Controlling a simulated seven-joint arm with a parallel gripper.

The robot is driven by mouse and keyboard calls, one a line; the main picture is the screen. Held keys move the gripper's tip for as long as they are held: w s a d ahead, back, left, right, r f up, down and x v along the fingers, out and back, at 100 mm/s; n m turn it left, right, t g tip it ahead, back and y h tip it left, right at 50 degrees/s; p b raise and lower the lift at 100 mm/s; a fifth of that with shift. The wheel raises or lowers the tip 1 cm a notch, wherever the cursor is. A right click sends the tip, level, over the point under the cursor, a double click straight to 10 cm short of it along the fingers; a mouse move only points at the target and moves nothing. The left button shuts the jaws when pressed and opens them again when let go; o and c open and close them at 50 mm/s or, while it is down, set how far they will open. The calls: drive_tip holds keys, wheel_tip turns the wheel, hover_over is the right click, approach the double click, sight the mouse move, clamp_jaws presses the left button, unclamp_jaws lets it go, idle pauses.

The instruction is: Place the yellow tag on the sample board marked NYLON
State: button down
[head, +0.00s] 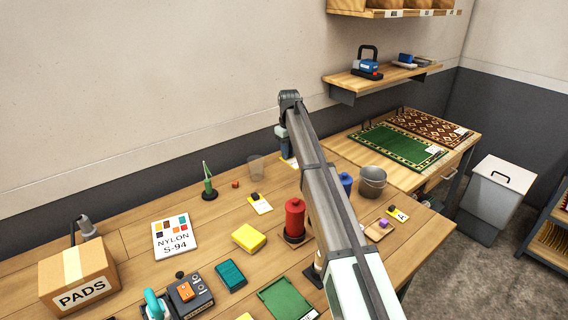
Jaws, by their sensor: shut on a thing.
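The sample board marked NYLON S-94 (174,238) lies flat on the table left of centre, a white board with coloured swatches along its top. My gripper (287,153) points down near the back of the table, partly hidden by my arm, to the right of and beyond the board. It is shut on what looks like the yellow tag (291,163), a small pale card with some yellow, mostly hidden. I cannot tell its height above the table. Similar cards with dark knobs lie at the table's middle (260,204) and right side (397,215).
A green spike stand (209,184) and clear cup (256,168) stand at the back. A yellow block (248,238) and red spool (295,218) are right of the board. A PADS box (78,280) stands left, a grey bucket (372,182) right. Bare wood surrounds the board.

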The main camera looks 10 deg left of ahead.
drive_tip(key=shift+r, duration=1.1)
wheel_tip(320, 180, up, 6)
drive_tip(key=shift+f, duration=0.25)
drive_tip(key=s+a, duration=1.3)
drive_tip(key=a, duration=0.4)
hover_over(170, 229)
wheel_tip(170, 229, down, 4)
drive_tip(key=shift+f, duration=5.55)
drive_tip(key=shift+f, duration=0.1)
drive_tip(key=c, duration=0.9)
unclamp_jaws()
drive_tip(key=shift+c, duration=0.2)
